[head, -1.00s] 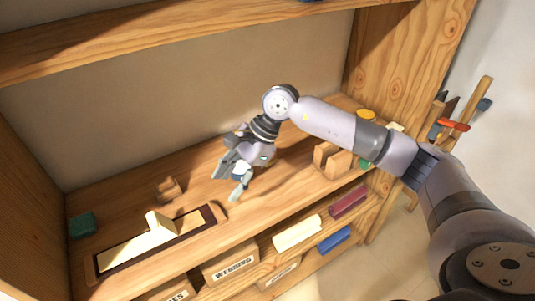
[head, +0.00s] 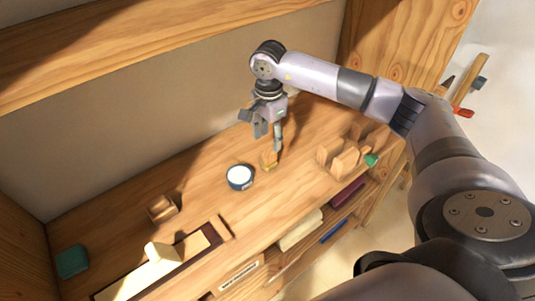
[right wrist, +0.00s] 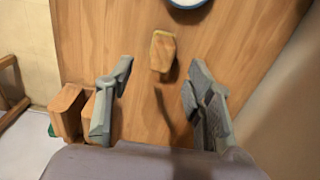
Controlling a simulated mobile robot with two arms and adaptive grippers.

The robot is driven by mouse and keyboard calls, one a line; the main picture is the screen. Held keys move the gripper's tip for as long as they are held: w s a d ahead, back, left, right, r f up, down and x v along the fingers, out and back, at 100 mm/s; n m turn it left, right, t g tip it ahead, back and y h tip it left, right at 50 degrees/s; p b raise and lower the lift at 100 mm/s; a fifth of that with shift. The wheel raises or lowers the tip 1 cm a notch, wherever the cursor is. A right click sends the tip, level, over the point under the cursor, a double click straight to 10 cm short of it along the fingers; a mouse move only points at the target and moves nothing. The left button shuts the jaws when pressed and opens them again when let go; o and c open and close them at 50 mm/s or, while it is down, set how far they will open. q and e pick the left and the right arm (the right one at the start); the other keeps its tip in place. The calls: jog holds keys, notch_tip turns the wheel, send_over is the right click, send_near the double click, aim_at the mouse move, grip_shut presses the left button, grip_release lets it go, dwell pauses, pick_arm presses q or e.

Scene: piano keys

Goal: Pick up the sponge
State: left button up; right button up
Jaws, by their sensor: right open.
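A small yellowish block (head: 268,159), which looks like the sponge, lies on the wooden shelf top beneath my right gripper. It also shows in the right wrist view (right wrist: 163,52), beyond the fingertips and between their lines. My right gripper (head: 267,140) points down at the shelf with its fingers spread and nothing between them. In the right wrist view the gripper (right wrist: 158,75) has one finger on each side, both apart from the block. One finger is close to the block in the head view; contact cannot be told there. My left gripper is not in view.
A blue bowl with white contents (head: 239,178) stands left of the block. Wooden blocks (head: 345,160) stand to the right, with a green piece (head: 371,160). A small wooden holder (head: 162,208), a cream block (head: 161,253) and a green block (head: 72,261) are farther left.

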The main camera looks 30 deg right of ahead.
aim_at(269, 151)
jog(key=shift+f, duration=0.95)
jog(key=shift+w+f+p, duration=0.1)
jog(key=shift+f+p, duration=0.2)
jog(key=f+p, duration=0.1)
jog(key=f, duration=0.1)
jog(key=f+p, duration=0.1)
jog(key=f, duration=0.1)
jog(key=shift+w+d+f, duration=0.1)
jog(key=shift+d+f, duration=0.05)
jog(key=shift+d, duration=0.05)
jog(key=shift+f, duration=0.4)
jog(key=shift+c, duration=0.9)
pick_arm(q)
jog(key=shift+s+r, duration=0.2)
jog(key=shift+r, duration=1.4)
pick_arm(e)
grip_shut()
